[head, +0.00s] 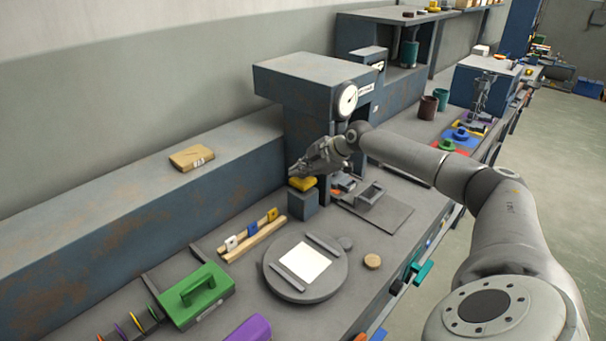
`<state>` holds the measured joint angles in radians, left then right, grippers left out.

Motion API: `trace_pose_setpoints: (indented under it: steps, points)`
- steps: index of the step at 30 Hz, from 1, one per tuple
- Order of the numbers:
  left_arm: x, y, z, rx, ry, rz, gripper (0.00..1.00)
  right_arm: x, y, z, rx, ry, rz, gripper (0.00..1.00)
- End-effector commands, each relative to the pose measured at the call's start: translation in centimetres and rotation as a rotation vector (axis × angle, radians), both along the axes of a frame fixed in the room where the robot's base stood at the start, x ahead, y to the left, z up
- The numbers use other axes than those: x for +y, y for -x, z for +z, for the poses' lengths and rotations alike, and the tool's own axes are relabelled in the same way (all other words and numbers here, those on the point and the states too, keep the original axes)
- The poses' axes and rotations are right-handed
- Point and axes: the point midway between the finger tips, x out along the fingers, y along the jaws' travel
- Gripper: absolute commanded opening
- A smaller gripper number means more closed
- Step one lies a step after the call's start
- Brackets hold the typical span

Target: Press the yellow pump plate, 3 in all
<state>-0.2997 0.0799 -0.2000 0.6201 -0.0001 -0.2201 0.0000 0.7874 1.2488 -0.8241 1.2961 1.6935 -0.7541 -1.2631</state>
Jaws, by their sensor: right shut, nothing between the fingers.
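The yellow pump plate (302,184) sits on top of a small blue-grey block (303,204) at the foot of the machine with the round gauge (346,102). My right gripper (295,170) is shut and empty, with its fingertips just above the plate. I cannot tell whether the fingertips touch the plate. My right arm reaches in from the lower right. My left gripper does not show.
A round turntable (272,283) with a white sheet stands in front of the pump. A green handled block (188,310), a wooden rack (252,240) with coloured tags and a wooden disc (373,261) lie nearby. A cardboard packet (192,158) rests on the back ledge.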

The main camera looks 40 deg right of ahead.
Motion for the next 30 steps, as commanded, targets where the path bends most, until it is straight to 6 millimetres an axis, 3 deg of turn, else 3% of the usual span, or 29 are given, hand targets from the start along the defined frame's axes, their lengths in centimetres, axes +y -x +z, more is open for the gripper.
trace_pose_setpoints:
  steps: [17, 30]
  points:
    - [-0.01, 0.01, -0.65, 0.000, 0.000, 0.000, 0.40, 0.06, 0.14, -1.14, 0.008, 0.001, 0.002, 0.00]
    - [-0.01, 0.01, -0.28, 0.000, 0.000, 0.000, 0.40, 0.06, 0.14, -0.65, 0.008, 0.000, 0.001, 0.00]
